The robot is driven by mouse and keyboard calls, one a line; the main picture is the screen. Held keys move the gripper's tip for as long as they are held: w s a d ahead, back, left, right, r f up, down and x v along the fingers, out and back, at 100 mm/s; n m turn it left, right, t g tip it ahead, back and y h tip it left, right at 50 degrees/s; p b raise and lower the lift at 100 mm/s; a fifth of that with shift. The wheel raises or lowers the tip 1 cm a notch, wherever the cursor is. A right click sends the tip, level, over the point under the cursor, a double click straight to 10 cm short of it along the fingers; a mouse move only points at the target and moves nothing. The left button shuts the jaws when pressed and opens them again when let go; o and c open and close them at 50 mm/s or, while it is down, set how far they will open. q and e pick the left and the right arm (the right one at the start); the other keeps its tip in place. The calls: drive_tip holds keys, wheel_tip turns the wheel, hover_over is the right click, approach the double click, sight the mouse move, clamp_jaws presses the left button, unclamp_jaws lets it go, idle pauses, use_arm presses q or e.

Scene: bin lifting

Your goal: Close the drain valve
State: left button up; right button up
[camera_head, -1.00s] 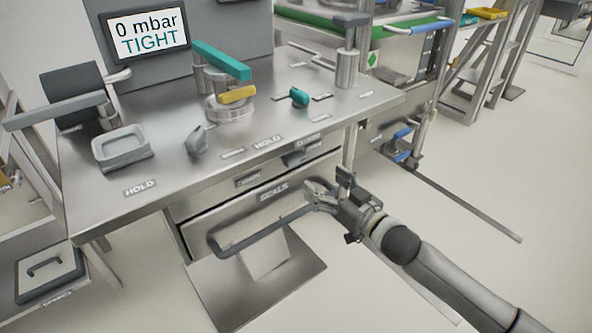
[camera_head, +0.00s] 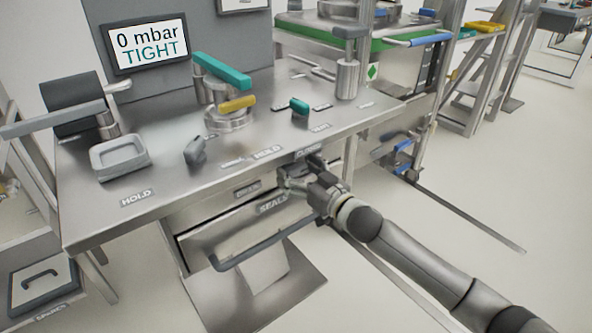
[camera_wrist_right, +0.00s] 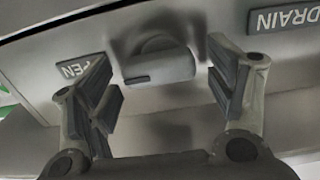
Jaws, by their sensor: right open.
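The drain valve's grey handle (camera_wrist_right: 158,66) shows in the right wrist view on the metal front under the bench top. A DRAIN label (camera_wrist_right: 285,20) is to its right and a partly covered OPEN label (camera_wrist_right: 80,66) to its left. My right gripper (camera_wrist_right: 163,80) is open and empty, with one finger on each side of the handle in that view. I cannot tell whether the fingertips reach as far as the handle. In the head view my right gripper (camera_head: 300,172) is at the bench's front edge and hides most of the handle. My left gripper is not in view.
The bench top (camera_head: 330,125) lies just above my right gripper. The SEALS drawer (camera_head: 215,235), with a long grey bar handle (camera_head: 262,247), is below it. A screen (camera_head: 150,43) reads "0 mbar TIGHT". Open floor lies to the right.

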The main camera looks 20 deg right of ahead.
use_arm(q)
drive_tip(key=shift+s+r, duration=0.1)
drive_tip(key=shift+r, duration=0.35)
use_arm(e)
drive_tip(key=shift+w+a, duration=0.2)
drive_tip(key=shift+w, duration=0.35)
drive_tip(key=shift+c, duration=0.4)
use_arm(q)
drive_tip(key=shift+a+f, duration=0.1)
use_arm(e)
drive_tip(key=c, duration=0.9)
